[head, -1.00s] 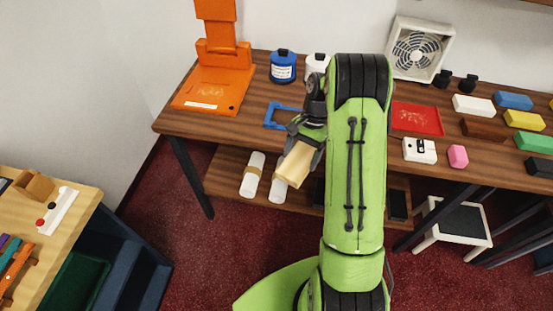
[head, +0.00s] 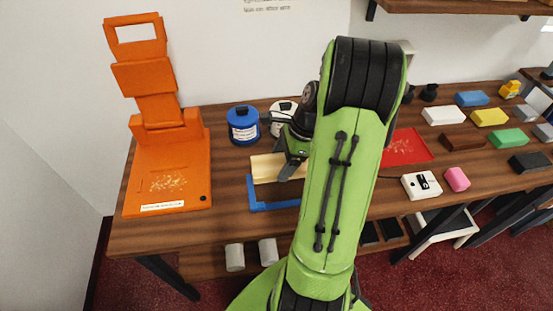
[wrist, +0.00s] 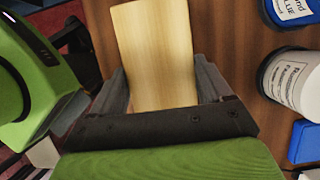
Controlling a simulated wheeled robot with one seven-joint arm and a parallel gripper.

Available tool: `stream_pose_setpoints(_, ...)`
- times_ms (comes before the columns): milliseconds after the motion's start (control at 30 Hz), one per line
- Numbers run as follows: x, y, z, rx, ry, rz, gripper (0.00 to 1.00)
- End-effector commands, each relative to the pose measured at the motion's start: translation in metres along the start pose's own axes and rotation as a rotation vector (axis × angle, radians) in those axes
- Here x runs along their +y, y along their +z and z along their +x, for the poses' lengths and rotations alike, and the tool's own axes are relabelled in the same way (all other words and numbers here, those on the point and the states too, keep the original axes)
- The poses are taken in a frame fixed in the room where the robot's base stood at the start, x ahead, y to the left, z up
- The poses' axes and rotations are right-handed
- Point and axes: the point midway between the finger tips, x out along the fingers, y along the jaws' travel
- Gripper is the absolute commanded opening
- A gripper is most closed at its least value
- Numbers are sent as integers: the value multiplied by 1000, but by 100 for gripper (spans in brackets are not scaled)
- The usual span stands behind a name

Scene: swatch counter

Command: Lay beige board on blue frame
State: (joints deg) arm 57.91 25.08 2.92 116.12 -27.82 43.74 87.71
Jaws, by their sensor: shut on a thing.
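The beige board (head: 266,168) is held in my gripper (head: 292,160), which is partly hidden behind my green arm in the head view. The wrist view shows the board (wrist: 155,50) between both fingers of my gripper (wrist: 165,92), sticking out away from the palm. The blue frame (head: 271,206) lies on the wooden counter. In the head view the board overlaps the frame's far part, and the frame's right side is hidden by my arm. I cannot tell whether the board touches the frame.
An orange stand (head: 170,165) is to the left on the counter. A blue jar (head: 243,126) and a white jar (head: 281,113) stand behind the board. A red tray (head: 408,149) and several coloured blocks lie to the right of my arm.

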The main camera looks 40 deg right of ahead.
Motion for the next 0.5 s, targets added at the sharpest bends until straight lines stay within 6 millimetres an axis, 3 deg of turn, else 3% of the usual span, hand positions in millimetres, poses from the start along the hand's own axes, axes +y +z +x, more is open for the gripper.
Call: stream_pose_setpoints(500,0,-17,41,1,-2,1,42)
